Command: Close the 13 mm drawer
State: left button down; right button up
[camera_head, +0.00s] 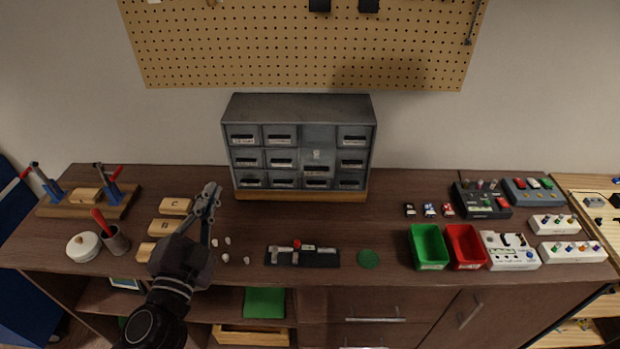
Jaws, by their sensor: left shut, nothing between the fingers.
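A grey drawer cabinet (298,107) stands on a wooden base at the back of the bench. In its third column from the left, one drawer (317,167) stands pulled out, seemingly the top one. I look down into it and see a small pale item inside. Its front hides the drawer behind and below it. The other drawers look flush. The labels are too small to read, so I cannot tell which says 13 mm. My left gripper (210,191) is shut and empty, left of the cabinet and apart from it. My right gripper is out of view.
Wooden blocks (175,206) lie beside and under my left arm. Small pale pieces (227,241) and a dark tool holder (328,258) lie in front of the cabinet. Green (429,264) and red (466,264) bins stand right. The bench strip directly before the cabinet is clear.

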pick_arm(q)
jog(key=s+d+f+m+g+h, duration=0.1)
jog(key=d+m+g+h, duration=0.2)
jog(key=d+m+h, duration=0.4)
jog(key=s+d+f+m+g+h, duration=0.25)
jog(key=d+m+h, duration=0.2)
jog(key=m, duration=0.35)
jog(key=shift+g, duration=0.45)
jog(key=x, duration=0.4)
jog(key=w+a+p+x, duration=0.1)
jog(key=x, duration=0.3)
jog(key=p+x, duration=0.1)
jog(key=x, duration=0.4)
jog(key=shift+w+a, duration=0.2)
jog(key=shift+w, duration=0.7)
jog(key=shift+r, duration=0.1)
